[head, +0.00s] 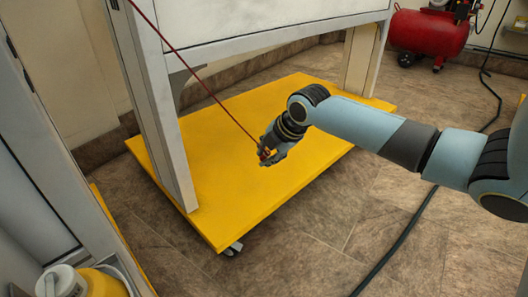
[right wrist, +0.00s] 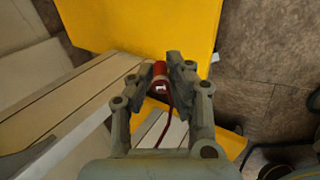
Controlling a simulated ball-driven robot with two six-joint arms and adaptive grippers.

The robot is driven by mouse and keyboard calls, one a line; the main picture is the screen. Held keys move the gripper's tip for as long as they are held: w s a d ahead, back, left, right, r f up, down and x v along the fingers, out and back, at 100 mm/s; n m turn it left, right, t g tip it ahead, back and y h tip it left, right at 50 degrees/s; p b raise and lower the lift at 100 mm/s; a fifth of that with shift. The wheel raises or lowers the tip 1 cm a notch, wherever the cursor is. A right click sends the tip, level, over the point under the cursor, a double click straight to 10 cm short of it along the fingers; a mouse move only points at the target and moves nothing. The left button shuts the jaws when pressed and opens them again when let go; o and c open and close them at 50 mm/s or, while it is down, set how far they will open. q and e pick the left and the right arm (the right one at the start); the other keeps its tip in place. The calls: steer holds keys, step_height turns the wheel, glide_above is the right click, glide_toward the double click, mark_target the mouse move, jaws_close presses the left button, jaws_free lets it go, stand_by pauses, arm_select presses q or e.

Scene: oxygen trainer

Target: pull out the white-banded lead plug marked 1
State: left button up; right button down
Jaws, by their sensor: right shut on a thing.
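My right gripper (head: 270,153) is shut on a red plug (right wrist: 160,70) with a white band. The plug also shows as a small red spot between the fingers in the head view (head: 265,154). In the right wrist view a white mark is on the plug, but I cannot read it for sure. The plug's dark red lead (head: 196,79) runs straight up to the left in the head view, past the top edge. No socket shows around the plug; it is in front of the yellow platform in the picture. My left gripper is not in view.
The yellow platform (head: 235,200) on castors carries a grey frame with a leg (head: 160,120) left of my gripper. A red tank (head: 428,35) stands at the back right. A black cable (head: 405,235) lies on the tiled floor. A yellow container (head: 100,283) is at lower left.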

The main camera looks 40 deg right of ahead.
steer(key=c, duration=1.2)
jaws_free()
steer(key=v, duration=1.2)
